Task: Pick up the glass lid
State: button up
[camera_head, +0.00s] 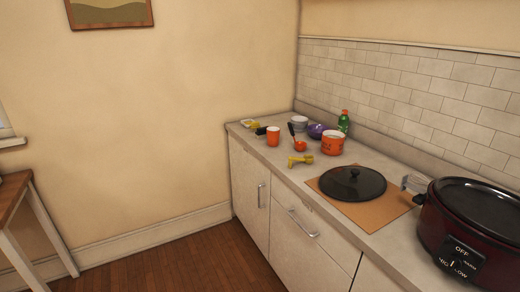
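A round dark glass lid (340,187) with a black knob on top lies on a tan board (381,213) on the counter, right of the picture's middle. It lies flat with its knob up, and its whole top shows. A second dark lid (486,198) sits on the dark red slow cooker (452,231) at the right edge, cut off by the frame. I cannot see my gripper in this view.
The counter (280,163) runs along the tiled wall. Behind the lid stand an orange pot (332,146), an orange cup (273,136), a ladle, a purple bowl (317,130) and a green bottle (344,121). A yellow item (300,160) lies nearer. The wooden floor (190,262) is clear.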

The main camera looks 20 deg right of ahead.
aim_at(352, 184)
jog(key=i+j+z, duration=0.1)
jog(key=i+z, duration=0.15)
jog(key=z, duration=0.15)
jog(key=i+j+z, duration=0.15)
jog(key=z, duration=0.3)
jog(key=i+j, duration=0.05)
jog(key=i, duration=0.05)
